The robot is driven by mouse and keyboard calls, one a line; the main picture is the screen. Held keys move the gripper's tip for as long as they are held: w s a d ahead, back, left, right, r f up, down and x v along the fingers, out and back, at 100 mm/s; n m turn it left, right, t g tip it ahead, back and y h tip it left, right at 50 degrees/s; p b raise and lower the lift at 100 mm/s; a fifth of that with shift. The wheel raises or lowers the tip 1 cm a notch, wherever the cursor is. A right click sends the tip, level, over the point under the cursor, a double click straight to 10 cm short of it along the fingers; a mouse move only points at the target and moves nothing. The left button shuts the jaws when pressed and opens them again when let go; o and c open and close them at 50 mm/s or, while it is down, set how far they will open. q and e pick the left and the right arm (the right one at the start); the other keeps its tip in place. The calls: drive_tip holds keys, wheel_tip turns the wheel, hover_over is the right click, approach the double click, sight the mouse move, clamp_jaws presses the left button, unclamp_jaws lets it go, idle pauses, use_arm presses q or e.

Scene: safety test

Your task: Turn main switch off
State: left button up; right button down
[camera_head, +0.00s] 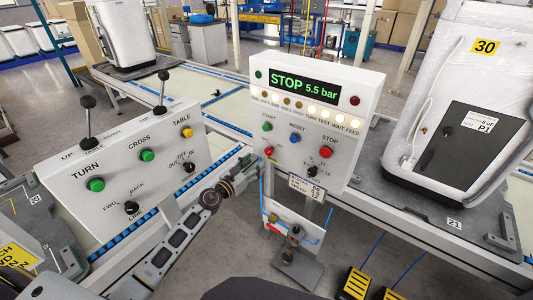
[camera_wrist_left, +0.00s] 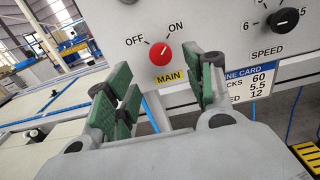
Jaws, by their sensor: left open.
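The main switch is a red rotary knob (camera_wrist_left: 161,53) above a yellow MAIN label (camera_wrist_left: 171,76) in the left wrist view. OFF is printed at its upper left and ON at its upper right; its pale mark appears to point toward ON. In the head view the knob (camera_head: 270,152) is at the lower left of the central control panel (camera_head: 345,150). My left gripper (camera_head: 222,190) is left of and below it. Its green-padded fingers (camera_wrist_left: 162,95) are open and empty, apart from the knob, which shows above the gap between them. My right gripper is not in view.
The panel also carries a black SPEED knob (camera_wrist_left: 284,20), buttons and a display reading STOP 5.5 bar (camera_head: 305,88). A second panel (camera_head: 130,170) with two joysticks stands at left. A valve assembly (camera_head: 292,232) sits below, and yellow pedals (camera_head: 356,284) are on the floor.

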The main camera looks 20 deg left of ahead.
sight(268, 152)
use_arm(q)
drive_tip(key=shift+x, duration=3.8)
drive_tip(key=shift+w+d, duration=0.1)
drive_tip(key=shift+w, duration=0.1)
drive_tip(key=shift+w+d, duration=0.1)
drive_tip(key=shift+w, duration=0.2)
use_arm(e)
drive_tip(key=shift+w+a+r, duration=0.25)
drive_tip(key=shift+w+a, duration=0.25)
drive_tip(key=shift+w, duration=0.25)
use_arm(q)
drive_tip(key=c, duration=0.7)
drive_tip(key=shift+c, duration=1.4)
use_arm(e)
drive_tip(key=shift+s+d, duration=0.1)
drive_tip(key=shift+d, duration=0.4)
